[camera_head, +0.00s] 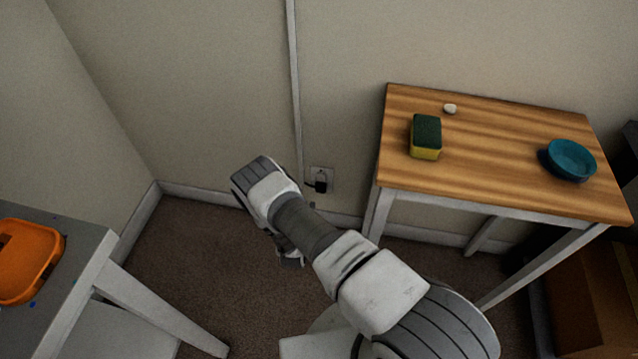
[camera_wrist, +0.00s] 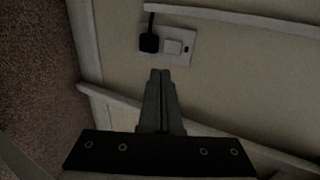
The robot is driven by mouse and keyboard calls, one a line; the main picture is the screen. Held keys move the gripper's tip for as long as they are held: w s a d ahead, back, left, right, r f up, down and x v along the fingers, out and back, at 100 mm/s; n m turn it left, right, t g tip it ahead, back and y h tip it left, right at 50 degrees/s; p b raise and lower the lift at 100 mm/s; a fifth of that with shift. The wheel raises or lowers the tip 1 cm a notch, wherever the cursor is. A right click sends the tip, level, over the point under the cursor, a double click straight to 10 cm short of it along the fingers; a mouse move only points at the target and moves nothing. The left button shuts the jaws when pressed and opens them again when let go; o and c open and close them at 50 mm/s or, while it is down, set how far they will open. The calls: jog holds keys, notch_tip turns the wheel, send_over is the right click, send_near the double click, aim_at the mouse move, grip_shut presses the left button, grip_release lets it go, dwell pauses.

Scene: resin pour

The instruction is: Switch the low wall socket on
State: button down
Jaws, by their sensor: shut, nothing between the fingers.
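The low wall socket (camera_head: 321,181) is a pale plate low on the wall, left of the wooden table, with a black plug in it. In the wrist view the socket plate (camera_wrist: 183,60) shows a black plug (camera_wrist: 149,42) and a pale square switch (camera_wrist: 173,47) beside it. I cannot tell whether the switch is on or off. My gripper (camera_wrist: 160,73) is shut and empty, its fingertips pointing at the wall just below the plate and switch in the wrist view. I cannot tell whether they touch. In the head view my arm hides most of the gripper.
A wooden table (camera_head: 490,140) at right holds a green-yellow sponge (camera_head: 426,137), a small white object (camera_head: 450,108) and a teal bowl (camera_head: 571,160). A grey table (camera_head: 80,245) with an orange container (camera_head: 27,260) stands left. Pale trunking (camera_head: 295,80) runs down the wall. Carpet between is clear.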

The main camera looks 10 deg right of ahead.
aim_at(321, 181)
dwell(0.3)
jog(key=b+x, duration=0.2)
jog(key=x, duration=0.2)
jog(key=b+x, duration=0.1)
jog(key=x, duration=0.3)
jog(key=b+x, duration=0.2)
jog(key=x, duration=0.3)
jog(key=shift+r+b, duration=0.3)
jog(key=shift+w+d+r, duration=0.1)
jog(key=shift+w+d, duration=0.05)
jog(key=shift+w, duration=0.4)
jog(key=shift+w+d, duration=0.1)
jog(key=shift+d, duration=0.1)
jog(key=shift+a, duration=0.2)
